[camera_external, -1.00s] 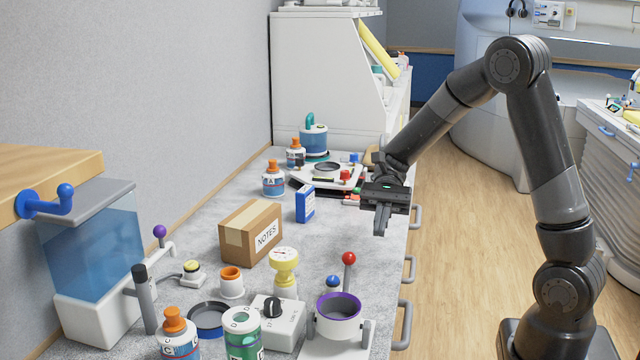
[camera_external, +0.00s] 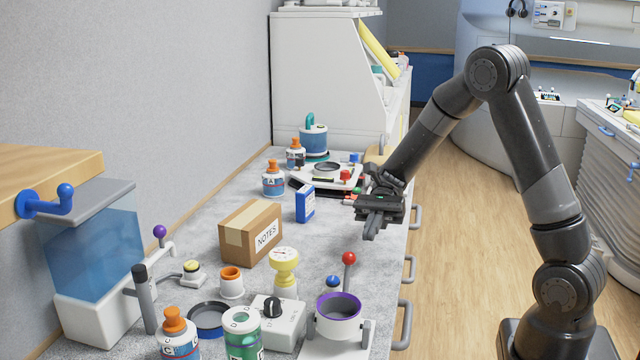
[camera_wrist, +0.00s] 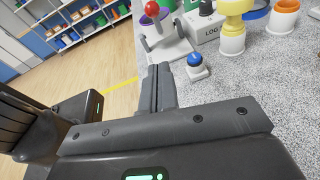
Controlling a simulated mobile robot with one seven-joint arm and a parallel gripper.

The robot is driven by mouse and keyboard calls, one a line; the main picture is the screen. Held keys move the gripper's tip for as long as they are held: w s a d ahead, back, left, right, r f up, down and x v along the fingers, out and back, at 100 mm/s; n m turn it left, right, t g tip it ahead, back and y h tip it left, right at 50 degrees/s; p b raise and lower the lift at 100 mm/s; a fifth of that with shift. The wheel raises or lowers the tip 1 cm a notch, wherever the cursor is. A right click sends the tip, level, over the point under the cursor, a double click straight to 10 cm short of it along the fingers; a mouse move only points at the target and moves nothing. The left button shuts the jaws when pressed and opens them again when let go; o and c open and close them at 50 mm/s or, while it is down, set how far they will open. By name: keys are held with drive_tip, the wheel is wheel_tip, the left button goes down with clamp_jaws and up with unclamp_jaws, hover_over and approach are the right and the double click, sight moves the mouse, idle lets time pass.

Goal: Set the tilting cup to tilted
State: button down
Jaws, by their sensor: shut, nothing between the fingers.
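The tilting cup (camera_external: 338,308) is a white cup with a purple rim near the front right of the counter. It looks upright, with its opening facing up. A lever with a red ball knob (camera_external: 348,258) rises at its far side. In the wrist view the red knob (camera_wrist: 152,8) and the white stand (camera_wrist: 172,52) show at the top; the cup is mostly cut off. My gripper (camera_external: 371,232) is shut and empty, in the air above the counter's right edge, beyond the knob and apart from it. Its closed fingers (camera_wrist: 160,72) point towards the stand in the wrist view.
A blue button (camera_external: 333,282) stands beside the lever. A yellow piece (camera_external: 285,268), a white box with a black knob (camera_external: 277,325) and a NOTES carton (camera_external: 251,232) stand to the left. Counter handles (camera_external: 409,268) stick out on the right, above open floor.

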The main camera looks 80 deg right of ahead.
drive_tip(key=shift+w+a+r, duration=0.1)
drive_tip(key=shift+w+a, duration=0.15)
drive_tip(key=shift+a, duration=1.5)
drive_tip(key=shift+w+a+r, duration=0.15)
drive_tip(key=shift+w+a, duration=0.1)
drive_tip(key=shift+a, duration=1.5)
drive_tip(key=shift+w+a+r, duration=0.1)
drive_tip(key=shift+w+a, duration=0.15)
drive_tip(key=shift+a, duration=1.5)
drive_tip(key=shift+r, duration=0.1)
wheel_tip(320, 180, up, 7)
drive_tip(key=h, duration=0.9)
hover_over(349, 266)
drive_tip(key=a, duration=0.4)
drive_tip(key=shift+s+a+r+n+g, duration=0.2)
drive_tip(key=shift+a+n+g, duration=0.1)
drive_tip(key=shift+a, duration=0.3)
drive_tip(key=shift+a+f, duration=0.1)
drive_tip(key=shift+a, duration=0.05)
